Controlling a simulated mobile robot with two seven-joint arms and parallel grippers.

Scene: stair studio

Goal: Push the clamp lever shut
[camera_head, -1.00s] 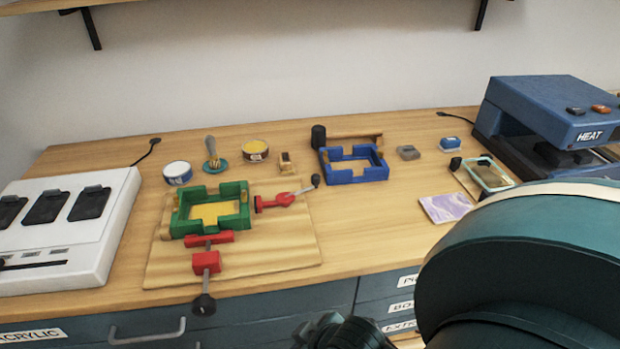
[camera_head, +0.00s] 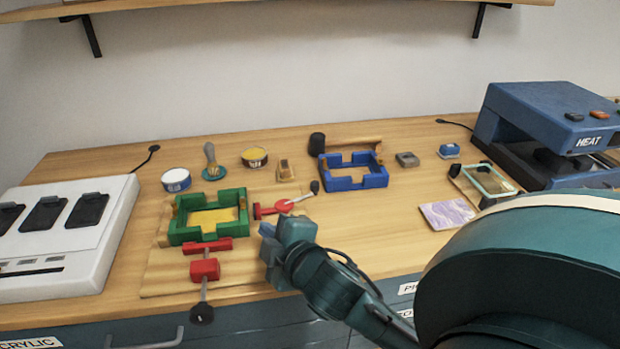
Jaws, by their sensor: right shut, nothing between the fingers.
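A green frame (camera_head: 240,220) sits on a pale wooden board (camera_head: 165,284) at the left middle of the counter. A red clamp (camera_head: 275,209) stands at its right side, with a lever ending in a black knob (camera_head: 314,187) that points up and right. A second red clamp (camera_head: 205,270) stands at its front, with a black-knobbed lever (camera_head: 202,314) reaching over the counter's front edge. My right gripper (camera_head: 266,240) is shut and empty, above the board's right part, just below the right clamp in the picture. It hides part of the board. My left gripper is out of view.
A blue frame (camera_head: 353,183) stands behind to the right, a white device (camera_head: 100,262) at the far left. A blue heat press (camera_head: 540,100) and a purple tile (camera_head: 447,214) are on the right. Several small items line the back.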

